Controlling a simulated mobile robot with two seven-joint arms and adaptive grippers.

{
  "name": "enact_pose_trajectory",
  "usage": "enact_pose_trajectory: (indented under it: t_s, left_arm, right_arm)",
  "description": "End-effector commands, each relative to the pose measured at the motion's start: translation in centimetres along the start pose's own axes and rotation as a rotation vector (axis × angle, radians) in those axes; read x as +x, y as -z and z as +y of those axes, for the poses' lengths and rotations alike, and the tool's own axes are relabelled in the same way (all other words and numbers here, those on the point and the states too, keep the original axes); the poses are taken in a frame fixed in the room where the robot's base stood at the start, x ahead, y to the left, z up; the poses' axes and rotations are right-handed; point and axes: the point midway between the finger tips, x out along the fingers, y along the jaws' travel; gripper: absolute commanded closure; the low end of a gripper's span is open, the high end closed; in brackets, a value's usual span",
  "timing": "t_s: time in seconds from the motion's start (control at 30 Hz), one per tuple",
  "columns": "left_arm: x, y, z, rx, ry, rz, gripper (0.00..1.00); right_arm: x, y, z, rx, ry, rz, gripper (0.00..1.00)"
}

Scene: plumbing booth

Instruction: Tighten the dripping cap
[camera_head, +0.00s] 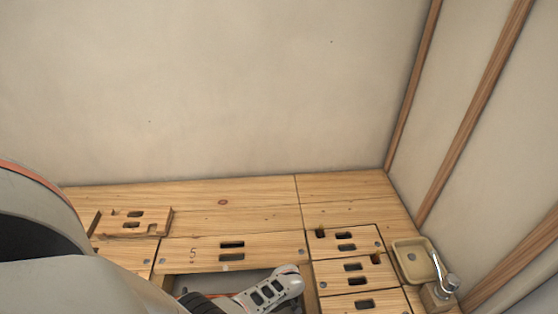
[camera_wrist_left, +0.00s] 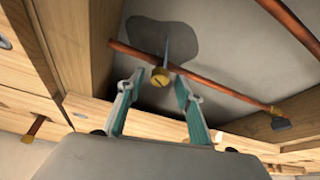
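In the left wrist view a small brass cap (camera_wrist_left: 160,77) sits on a copper pipe (camera_wrist_left: 215,84) inside a wood-framed cavity. A thin bluish jet of water (camera_wrist_left: 167,48) shows at the cap, over a dark wet patch (camera_wrist_left: 150,35) on the grey surface. My left gripper (camera_wrist_left: 159,80) is open, its two teal fingers on either side of the cap in the picture, with visible gaps. Whether the fingertips are level with the cap in depth I cannot tell. In the head view my left arm reaches to the floor opening (camera_head: 235,282); the cap is hidden there. My right gripper is not in view.
Wooden beams (camera_wrist_left: 85,40) flank the cavity, and another pipe (camera_wrist_left: 290,25) crosses its upper right corner. In the head view, slotted wooden floor panels (camera_head: 348,239) surround the opening. A raised panel (camera_head: 132,222) lies at left. A small basin (camera_head: 412,262) stands by the right wall.

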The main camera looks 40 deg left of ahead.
Motion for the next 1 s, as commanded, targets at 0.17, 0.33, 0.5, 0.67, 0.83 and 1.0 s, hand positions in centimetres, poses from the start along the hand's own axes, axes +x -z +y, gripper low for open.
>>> enact_pose_trajectory:
  t_s: [0.17, 0.33, 0.5, 0.67, 0.83, 1.0]
  left_arm:
    - [-0.1, 0.1, 0.1, 0.0, -0.002, 0.001, 0.77]
    - [-0.1, 0.1, 0.1, 0.0, -0.002, 0.001, 1.0]
    - [-0.1, 0.1, 0.1, 0.005, -0.004, 0.001, 1.0]
    - [-0.2, 0.2, 0.1, 0.038, -0.019, 0.002, 1.0]
    - [-0.2, 0.4, 0.0, 0.12, -0.053, 0.004, 1.0]
    - [-0.3, 0.5, 0.0, 0.248, -0.107, 0.006, 1.0]
  right_arm:
    - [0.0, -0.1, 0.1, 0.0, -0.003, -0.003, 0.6]
    - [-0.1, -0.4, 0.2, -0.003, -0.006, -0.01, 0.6]
    - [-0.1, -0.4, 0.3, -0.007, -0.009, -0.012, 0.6]
    - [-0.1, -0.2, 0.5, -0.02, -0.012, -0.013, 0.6]
    - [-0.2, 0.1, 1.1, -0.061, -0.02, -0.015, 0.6]
    - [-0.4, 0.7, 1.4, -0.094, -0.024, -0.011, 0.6]
